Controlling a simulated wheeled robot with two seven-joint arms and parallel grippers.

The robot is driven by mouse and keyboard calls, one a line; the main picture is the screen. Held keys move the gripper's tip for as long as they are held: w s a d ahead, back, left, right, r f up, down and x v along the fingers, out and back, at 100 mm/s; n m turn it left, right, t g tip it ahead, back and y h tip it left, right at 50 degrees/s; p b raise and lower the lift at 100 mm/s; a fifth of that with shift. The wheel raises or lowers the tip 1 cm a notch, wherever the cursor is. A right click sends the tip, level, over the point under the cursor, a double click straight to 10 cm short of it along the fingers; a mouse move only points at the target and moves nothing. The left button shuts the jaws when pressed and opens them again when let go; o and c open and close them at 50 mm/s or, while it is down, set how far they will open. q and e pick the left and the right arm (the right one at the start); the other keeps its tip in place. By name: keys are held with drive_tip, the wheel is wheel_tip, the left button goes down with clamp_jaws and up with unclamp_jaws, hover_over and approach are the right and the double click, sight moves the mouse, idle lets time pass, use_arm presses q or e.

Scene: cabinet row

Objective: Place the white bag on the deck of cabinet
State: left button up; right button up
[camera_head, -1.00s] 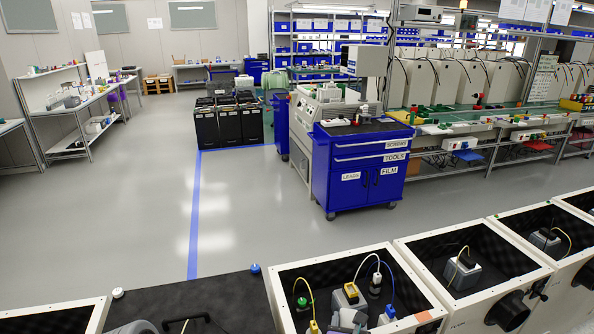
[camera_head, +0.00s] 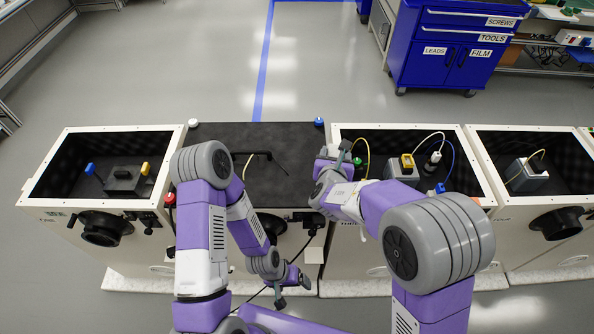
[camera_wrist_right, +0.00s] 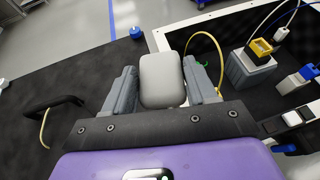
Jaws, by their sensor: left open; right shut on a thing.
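A pale grey-white rounded block, which looks like the white bag (camera_wrist_right: 160,82), is between the fingers of my right gripper (camera_wrist_right: 161,78). My right gripper (camera_head: 334,163) is shut on it, near the line between the black deck and the open box at its right. In the head view the gripper mostly hides the bag. The cabinet's flat black deck (camera_head: 215,135) lies between two open boxes; it also shows in the right wrist view (camera_wrist_right: 75,85). My left gripper (camera_head: 288,284) is open and empty, low in front of the cabinet.
A black handle-like bar (camera_head: 255,156) with a pale cable lies on the deck. A blue knob (camera_head: 319,122) and white knob (camera_head: 193,123) mark its far corners. The right open box (camera_head: 345,131) holds devices and cables; a yellow cable (camera_head: 367,158) stands near my right gripper.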

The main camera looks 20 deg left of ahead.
sight(297, 176)
drive_tip(key=a+n+y, duration=0.2)
drive_tip(key=a, duration=0.9)
drive_tip(key=shift+s+f, duration=0.15)
drive_tip(key=shift+f, duration=0.05)
drive_tip(key=shift+g, duration=0.3)
wheel_tip(297, 176, down, 10)
drive_tip(key=b, duration=0.3)
drive_tip(key=shift+b, duration=0.4)
drive_tip(key=shift+r, duration=0.2)
drive_tip(key=shift+f, duration=0.3)
drive_tip(key=o, duration=1)
drive_tip(key=shift+r, duration=0.1)
drive_tip(key=shift+o, duration=0.2)
